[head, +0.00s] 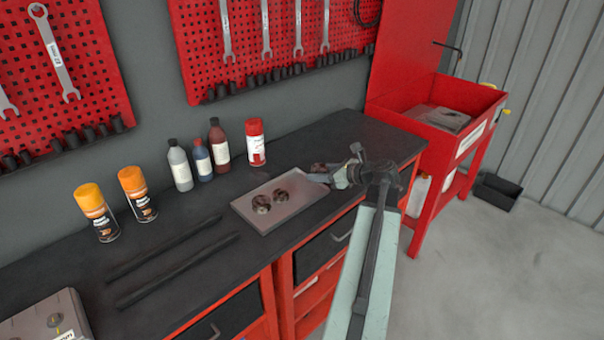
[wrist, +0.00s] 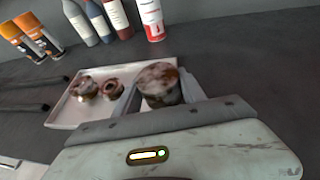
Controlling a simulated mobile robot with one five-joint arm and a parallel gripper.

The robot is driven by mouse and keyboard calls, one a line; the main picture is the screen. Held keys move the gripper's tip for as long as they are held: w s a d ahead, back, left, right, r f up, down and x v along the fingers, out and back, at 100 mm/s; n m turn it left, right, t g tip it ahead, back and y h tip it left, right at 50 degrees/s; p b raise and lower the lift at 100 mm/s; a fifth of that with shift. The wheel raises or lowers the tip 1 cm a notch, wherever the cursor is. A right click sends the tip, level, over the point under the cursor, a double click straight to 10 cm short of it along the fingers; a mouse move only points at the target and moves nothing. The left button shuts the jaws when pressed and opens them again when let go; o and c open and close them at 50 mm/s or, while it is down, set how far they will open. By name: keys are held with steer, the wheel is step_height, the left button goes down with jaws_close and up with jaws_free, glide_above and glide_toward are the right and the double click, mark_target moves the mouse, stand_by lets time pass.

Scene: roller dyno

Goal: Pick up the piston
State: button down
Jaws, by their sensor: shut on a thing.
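The piston (wrist: 160,84), a brownish, worn metal cylinder, sits between the two fingers of my gripper (wrist: 160,96) in the wrist view. The fingers are shut on its sides. In the head view my gripper (head: 322,177) is at the right end of a grey metal tray (head: 302,205), and the piston's dark top (head: 318,168) shows just behind the fingers. Its lower part is hidden, so I cannot tell whether it touches the tray. Two similar dark round parts, a left one (head: 261,204) and a right one (head: 281,196), lie on the tray.
The tray is on a black workbench (head: 190,225). Several bottles and spray cans (head: 255,142) stand behind it by the wall. Two dark bars (head: 165,255) lie to the left. A red parts-washer cabinet (head: 450,125) stands beyond the bench's right end.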

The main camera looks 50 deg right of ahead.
steer(key=s+d, duration=0.4)
steer(key=s+d+r, duration=0.1)
steer(key=s+d, duration=0.1)
steer(key=s, duration=0.1)
steer(key=shift+d+p, duration=0.15)
steer(key=shift+p, duration=0.2)
